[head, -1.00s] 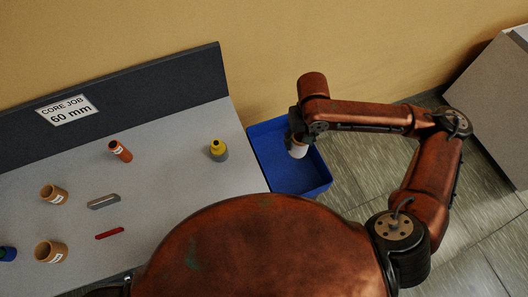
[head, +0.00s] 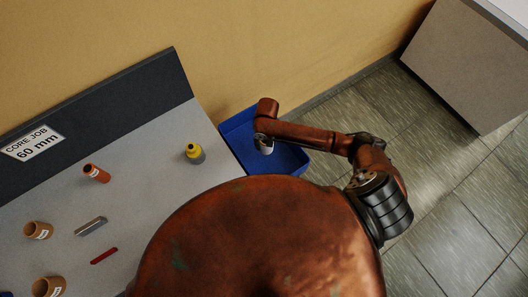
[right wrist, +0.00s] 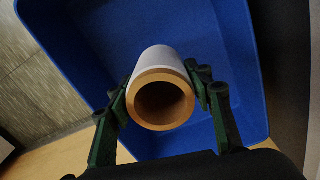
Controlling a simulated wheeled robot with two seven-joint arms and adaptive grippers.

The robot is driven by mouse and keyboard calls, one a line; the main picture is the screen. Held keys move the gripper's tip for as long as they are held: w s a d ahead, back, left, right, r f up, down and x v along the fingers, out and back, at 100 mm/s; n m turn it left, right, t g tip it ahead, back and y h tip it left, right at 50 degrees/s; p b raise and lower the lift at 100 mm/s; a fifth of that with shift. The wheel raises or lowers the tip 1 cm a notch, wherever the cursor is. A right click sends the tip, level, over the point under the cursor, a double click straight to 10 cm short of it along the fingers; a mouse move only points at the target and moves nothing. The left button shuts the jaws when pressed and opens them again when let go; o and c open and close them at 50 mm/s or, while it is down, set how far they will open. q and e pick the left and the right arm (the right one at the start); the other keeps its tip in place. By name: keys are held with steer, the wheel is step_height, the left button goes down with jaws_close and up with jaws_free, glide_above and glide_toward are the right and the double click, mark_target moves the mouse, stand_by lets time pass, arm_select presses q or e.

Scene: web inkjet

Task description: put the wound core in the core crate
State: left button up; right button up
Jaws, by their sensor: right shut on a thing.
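The wound core is a tan tube with a white wrap. It shows as a small white shape in the head view (head: 266,147) and end-on, hollow end toward the camera, in the right wrist view (right wrist: 160,98). My right gripper (head: 263,139) is shut on it, with dark green fingers on both sides. The blue core crate (head: 292,160) is at the right end of the bench; its walls and floor surround the core in the right wrist view (right wrist: 70,40). I cannot tell whether the core touches the floor. My left gripper is out of view.
The grey bench (head: 140,150) holds two tan cores (head: 38,230) (head: 49,287), an orange tube (head: 97,173), a yellow-topped bottle (head: 195,153), a grey bar (head: 90,226) and a red tool (head: 104,256). A grey cabinet (head: 455,65) stands right. Tiled floor is clear.

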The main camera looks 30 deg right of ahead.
step_height(320, 180, down, 9)
steer(key=shift+f+b, duration=0.2)
steer(key=shift+b, duration=0.35)
steer(key=o, duration=1.3)
steer(key=shift+f, duration=0.1)
step_height(320, 180, up, 12)
steer(key=shift+r+p, duration=0.2)
steer(key=shift+p, duration=0.6)
